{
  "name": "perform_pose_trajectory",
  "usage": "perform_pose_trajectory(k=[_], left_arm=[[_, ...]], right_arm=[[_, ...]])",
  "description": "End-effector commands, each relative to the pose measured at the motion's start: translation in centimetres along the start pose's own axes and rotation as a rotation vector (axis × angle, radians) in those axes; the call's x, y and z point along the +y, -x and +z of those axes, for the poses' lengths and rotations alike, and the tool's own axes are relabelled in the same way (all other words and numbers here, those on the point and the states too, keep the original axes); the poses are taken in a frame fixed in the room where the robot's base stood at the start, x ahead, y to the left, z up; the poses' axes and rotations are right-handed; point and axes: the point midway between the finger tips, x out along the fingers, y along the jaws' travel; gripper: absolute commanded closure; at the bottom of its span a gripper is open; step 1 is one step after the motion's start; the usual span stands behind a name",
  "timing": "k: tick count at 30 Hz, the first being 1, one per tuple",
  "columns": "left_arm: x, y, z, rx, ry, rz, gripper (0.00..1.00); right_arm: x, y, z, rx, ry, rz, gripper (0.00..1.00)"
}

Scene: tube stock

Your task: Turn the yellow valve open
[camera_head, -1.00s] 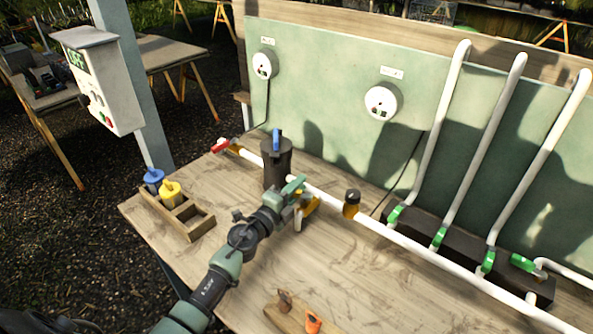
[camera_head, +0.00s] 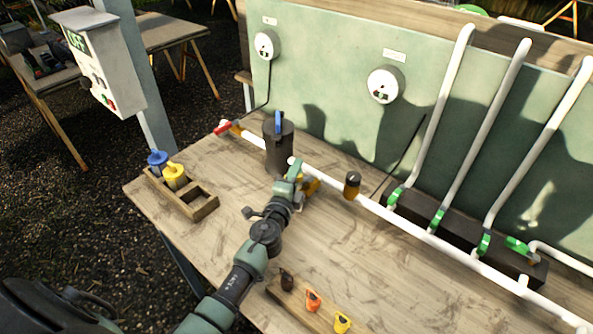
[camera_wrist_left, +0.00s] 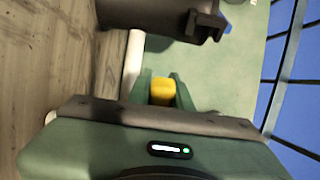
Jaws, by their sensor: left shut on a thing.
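The yellow valve (camera_head: 311,186) sits on the white pipe along the bench, just right of the dark upright canister (camera_head: 279,152). My left gripper (camera_head: 298,178) is at the valve and partly hides it. In the left wrist view the yellow handle (camera_wrist_left: 163,91) lies between the two green fingers, which are shut on it. The handle's exact angle to the pipe is hard to tell. My right gripper is not in view.
A red-handled valve (camera_head: 223,127) is at the pipe's left end. A brown-orange fitting (camera_head: 352,186) and several green valves (camera_head: 437,218) lie to the right. A wooden holder (camera_head: 201,207) stands at left. A control box (camera_head: 103,66) hangs on the post.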

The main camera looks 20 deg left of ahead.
Motion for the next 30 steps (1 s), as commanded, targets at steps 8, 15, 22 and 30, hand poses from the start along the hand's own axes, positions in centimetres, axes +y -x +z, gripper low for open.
perform_pose_trajectory(k=[8,15,22,30], left_arm=[[0.1,0.0,0.0,0.002,0.000,0.002,0.71],[0.1,0.5,0.0,0.002,0.001,0.001,0.71],[0.3,4.2,0.0,0.001,0.000,0.003,0.71],[0.2,7.5,-0.1,0.002,0.001,0.003,0.71]], right_arm=[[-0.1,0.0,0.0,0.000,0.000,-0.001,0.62],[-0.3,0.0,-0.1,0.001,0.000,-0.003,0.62],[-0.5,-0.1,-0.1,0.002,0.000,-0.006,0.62],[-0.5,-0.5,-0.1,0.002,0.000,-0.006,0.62]])
